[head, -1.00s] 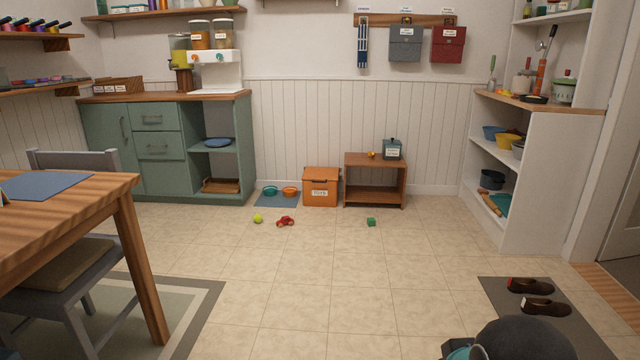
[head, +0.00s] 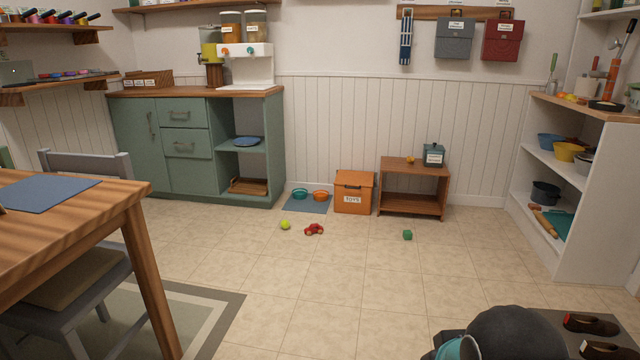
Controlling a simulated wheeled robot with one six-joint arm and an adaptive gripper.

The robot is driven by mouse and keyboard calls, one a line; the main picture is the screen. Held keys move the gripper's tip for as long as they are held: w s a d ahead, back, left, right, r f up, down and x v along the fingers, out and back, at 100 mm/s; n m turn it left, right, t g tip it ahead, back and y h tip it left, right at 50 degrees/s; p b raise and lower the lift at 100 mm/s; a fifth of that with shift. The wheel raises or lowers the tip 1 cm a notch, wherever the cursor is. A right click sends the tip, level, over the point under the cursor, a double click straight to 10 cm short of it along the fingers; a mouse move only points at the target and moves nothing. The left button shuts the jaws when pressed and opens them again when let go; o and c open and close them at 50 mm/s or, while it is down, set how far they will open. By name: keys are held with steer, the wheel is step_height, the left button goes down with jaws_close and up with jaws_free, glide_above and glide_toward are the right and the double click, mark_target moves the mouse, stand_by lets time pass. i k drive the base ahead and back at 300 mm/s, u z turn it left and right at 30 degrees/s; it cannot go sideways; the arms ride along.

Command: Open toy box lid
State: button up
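The toy box (head: 354,193) is an orange box with a white label reading TOYS on its front. It stands on the floor against the back wall, between the blue mat with bowls and the small wooden bench. Its lid (head: 355,178) is on top and looks closed. My gripper is not in view; only a dark rounded part and a teal part, likely my own arm, show at the bottom right. They are far from the box, with open floor between.
A yellow-green ball (head: 285,225), a red toy car (head: 314,230) and a green block (head: 407,235) lie on the floor before the box. A wooden bench (head: 413,170) stands close on its right.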

mark_target(361, 179)
steer(key=u, duration=0.25)
steer(key=i, duration=1.95)
steer(key=z, duration=0.2)
steer(key=i, duration=2)
steer(key=z, duration=0.45)
